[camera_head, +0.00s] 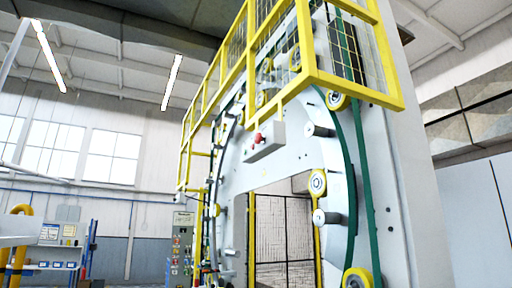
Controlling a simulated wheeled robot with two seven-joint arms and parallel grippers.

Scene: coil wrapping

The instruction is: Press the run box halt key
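A grey box (265,143) is fixed to the large pale ring-shaped wrapping machine (300,150), near the middle of the view. A red key (258,138) stands out from its front, and a smaller reddish spot shows just below it. I cannot read any label on the box, so I cannot tell whether this is the run box. Nothing touches the red key. Neither of my grippers is in view.
A yellow guard frame (312,78) surrounds the upper machine and overhangs its front. Yellow rollers (317,183) and a green belt (360,150) line the ring. A control cabinet (182,245) stands left of the machine. Shelves (58,250) stand at the lower left.

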